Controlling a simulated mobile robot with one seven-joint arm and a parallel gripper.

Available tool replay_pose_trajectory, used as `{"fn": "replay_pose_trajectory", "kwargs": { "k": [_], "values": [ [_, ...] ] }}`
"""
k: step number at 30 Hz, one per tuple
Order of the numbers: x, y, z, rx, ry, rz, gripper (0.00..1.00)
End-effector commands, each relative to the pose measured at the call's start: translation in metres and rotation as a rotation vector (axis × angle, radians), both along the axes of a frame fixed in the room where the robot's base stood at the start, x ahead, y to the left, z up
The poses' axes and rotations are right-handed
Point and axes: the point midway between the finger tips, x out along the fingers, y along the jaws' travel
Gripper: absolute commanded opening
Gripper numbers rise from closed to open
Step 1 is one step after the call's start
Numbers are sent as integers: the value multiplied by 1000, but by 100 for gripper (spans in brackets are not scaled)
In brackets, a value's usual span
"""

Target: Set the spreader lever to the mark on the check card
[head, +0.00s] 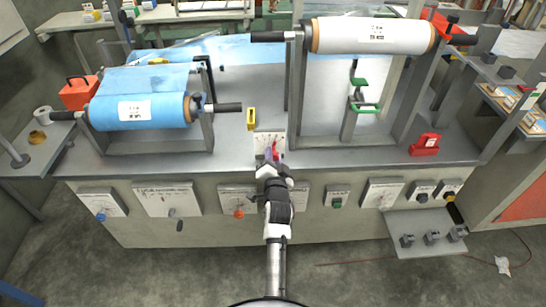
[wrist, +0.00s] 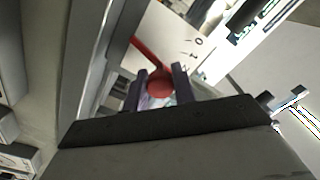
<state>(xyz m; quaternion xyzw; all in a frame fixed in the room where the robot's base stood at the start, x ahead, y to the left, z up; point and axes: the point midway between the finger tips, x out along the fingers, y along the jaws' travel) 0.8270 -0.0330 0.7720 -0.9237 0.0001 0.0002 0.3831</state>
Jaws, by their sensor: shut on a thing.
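The spreader lever, taken to be the red lever (head: 275,148), stands at a white dial plate (head: 262,137) at the bench's front edge. In the wrist view its round red knob (wrist: 160,86) sits between the two dark fingers of my gripper (wrist: 160,80), which are shut on it. The red bar runs up and left from the knob over the white plate (wrist: 178,48), where a few dark marks show. In the head view my gripper (head: 270,163) covers part of the lever and plate. I cannot tell which card is the check card.
A blue film roll (head: 140,111) stands left and a white roll (head: 372,36) right on the bench. A yellow block (head: 251,119) is just behind the plate. A red block (head: 425,144) lies right. Several labelled panels with knobs line the bench front.

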Motion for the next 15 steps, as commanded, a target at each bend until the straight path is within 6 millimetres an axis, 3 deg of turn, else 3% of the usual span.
{"fn": "replay_pose_trajectory", "kwargs": {
  "k": [8, 9, 13, 15],
  "values": [
    [1, 0, 2, 0, -4, 0, 4],
    [1, 0, 2, 0, -4, 0, 31],
    [1, 0, 2, 0, -4, 1, 48],
    [1, 0, 1, 0, -3, 0, 49]
  ]
}}
